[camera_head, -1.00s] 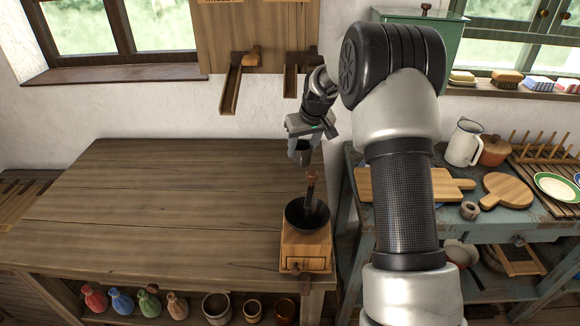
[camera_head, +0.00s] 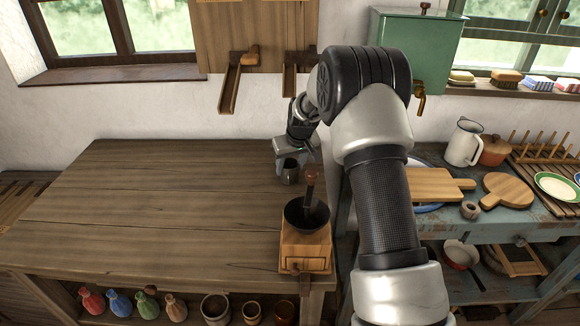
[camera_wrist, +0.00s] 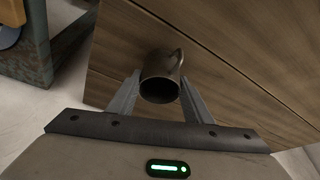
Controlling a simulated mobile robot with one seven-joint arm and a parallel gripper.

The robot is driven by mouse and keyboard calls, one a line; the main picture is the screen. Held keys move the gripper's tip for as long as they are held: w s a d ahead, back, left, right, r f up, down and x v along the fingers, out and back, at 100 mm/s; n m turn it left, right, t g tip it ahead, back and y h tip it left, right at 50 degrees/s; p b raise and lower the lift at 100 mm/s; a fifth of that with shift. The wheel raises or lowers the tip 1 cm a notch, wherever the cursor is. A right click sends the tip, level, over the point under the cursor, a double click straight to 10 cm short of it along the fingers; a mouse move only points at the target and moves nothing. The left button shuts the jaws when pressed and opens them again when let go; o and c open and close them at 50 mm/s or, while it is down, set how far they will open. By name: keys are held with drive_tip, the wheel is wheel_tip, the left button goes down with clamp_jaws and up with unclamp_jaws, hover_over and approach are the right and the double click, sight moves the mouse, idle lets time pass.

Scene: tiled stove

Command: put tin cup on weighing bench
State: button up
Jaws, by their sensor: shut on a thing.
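The tin cup (camera_head: 290,171) is a small dark grey metal cup. My gripper (camera_head: 291,166) is shut on it, above or at the right back part of the wooden weighing bench (camera_head: 150,200). In the wrist view the cup (camera_wrist: 160,80) sits between the two fingers (camera_wrist: 160,97), its dark open mouth facing the camera and its handle at the upper right. The bench's planks (camera_wrist: 225,85) show behind it. I cannot tell whether the cup's base touches the bench.
A wooden grinder (camera_head: 305,245) with a dark bowl and upright handle stands at the bench's front right corner, close to the cup. The bench's left and middle are clear. A blue table (camera_head: 510,222) with boards and dishes stands at the right.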

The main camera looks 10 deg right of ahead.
drive_tip(key=shift+f, duration=0.25)
drive_tip(key=o, duration=1.1)
drive_tip(key=shift+c, duration=0.2)
drive_tip(key=shift+r, duration=0.15)
